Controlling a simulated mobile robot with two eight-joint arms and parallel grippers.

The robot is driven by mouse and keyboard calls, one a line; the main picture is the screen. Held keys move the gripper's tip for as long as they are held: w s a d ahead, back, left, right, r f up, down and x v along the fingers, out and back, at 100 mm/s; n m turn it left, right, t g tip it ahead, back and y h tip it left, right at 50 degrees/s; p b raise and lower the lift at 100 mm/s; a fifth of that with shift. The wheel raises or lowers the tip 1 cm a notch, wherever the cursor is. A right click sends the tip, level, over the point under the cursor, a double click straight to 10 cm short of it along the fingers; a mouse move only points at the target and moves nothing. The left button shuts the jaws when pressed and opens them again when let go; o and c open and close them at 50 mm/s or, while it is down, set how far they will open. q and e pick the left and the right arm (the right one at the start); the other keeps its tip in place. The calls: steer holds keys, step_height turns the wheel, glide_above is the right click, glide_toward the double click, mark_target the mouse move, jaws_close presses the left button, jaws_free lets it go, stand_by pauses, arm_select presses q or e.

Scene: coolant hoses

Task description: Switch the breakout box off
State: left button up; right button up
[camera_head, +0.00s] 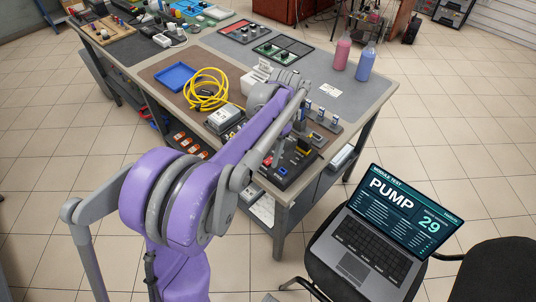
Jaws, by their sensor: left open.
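A dark box (288,178) with red, black and yellow parts on top sits at the near right corner of the workbench. It looks like the breakout box, but its switch is too small to make out and my arm hides part of it. My left arm reaches from the lower left over the bench. My left gripper (276,154) is open, small in view and close over the left part of this box. I cannot tell whether it touches the box. My right gripper is not in view.
The bench (350,97) also holds a coiled yellow hose (207,90), a blue tray (174,76), a grey box (224,117), and pink (342,52) and blue (366,62) bottles. A laptop (372,255) reading "PUMP 29" rests on a chair at right. The bench's right side has bare room.

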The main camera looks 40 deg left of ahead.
arm_select(q)
steer(key=p+v, duration=0.1)
steer(key=v, duration=0.9)
steer(key=shift+r, duration=0.1)
steer(key=shift+d, duration=0.1)
steer(key=s+d+f+t+p, duration=0.2)
steer(key=s+d+t+p, duration=0.1)
steer(key=s+d, duration=0.4)
steer(key=s+d+f+n+t+p, duration=0.1)
steer(key=s+d+f+t+p, duration=0.2)
steer(key=s+d+t, duration=0.2)
steer(key=s+d, duration=0.3)
steer(key=s, duration=0.1)
steer(key=shift+s, duration=0.35)
steer(key=shift+f, duration=0.15)
steer(key=shift+c, duration=0.6)
steer(key=shift+a, duration=0.15)
